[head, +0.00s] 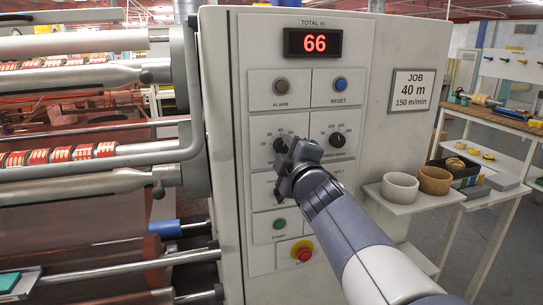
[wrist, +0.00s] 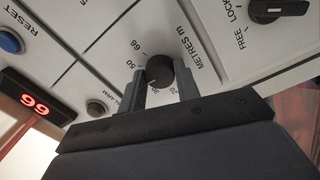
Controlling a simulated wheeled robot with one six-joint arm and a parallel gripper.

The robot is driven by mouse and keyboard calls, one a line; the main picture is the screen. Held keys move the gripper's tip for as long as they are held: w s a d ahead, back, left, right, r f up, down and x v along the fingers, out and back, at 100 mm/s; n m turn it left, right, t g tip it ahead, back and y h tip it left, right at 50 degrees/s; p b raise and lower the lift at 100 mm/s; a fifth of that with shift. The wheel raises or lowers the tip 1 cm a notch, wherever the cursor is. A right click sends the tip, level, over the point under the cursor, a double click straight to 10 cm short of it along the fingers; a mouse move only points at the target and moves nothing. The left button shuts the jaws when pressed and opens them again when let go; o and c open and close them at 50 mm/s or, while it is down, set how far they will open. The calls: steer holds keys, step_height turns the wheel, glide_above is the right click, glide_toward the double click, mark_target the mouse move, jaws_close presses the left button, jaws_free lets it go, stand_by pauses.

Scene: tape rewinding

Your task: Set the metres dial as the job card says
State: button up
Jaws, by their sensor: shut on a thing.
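The metres dial is a black round knob (wrist: 160,66) on the pale panel, labelled METRES m, with numbers around it in the wrist view. My gripper (wrist: 162,76) has one finger on each side of the knob and is shut on it. A small pale mark shows at the knob's lower left, near the 30; its exact setting is hard to read. The 40 is hidden, apparently behind a finger. In the head view my gripper (head: 287,168) covers most of the dial. The job card (head: 412,92) reads 40 m and 150 m/min.
The red display (head: 313,43) reads 66. The alarm button (head: 281,87), blue reset button (head: 340,84) and speed dial (head: 337,139) surround the metres dial. Below are a green start button (head: 279,224) and a red stop button (head: 302,251). A shelf with two bowls stands right.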

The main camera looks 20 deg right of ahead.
steer(key=shift+n, duration=0.5)
steer(key=o, duration=1)
steer(key=shift+s+f+p, duration=0.15)
steer(key=shift+s+p, duration=1)
steer(key=shift+s, duration=1.55)
steer(key=shift+s+f+p, duration=0.15)
steer(key=shift+s+p, duration=1)
steer(key=shift+s, duration=1.55)
steer(key=shift+w, duration=0.15)
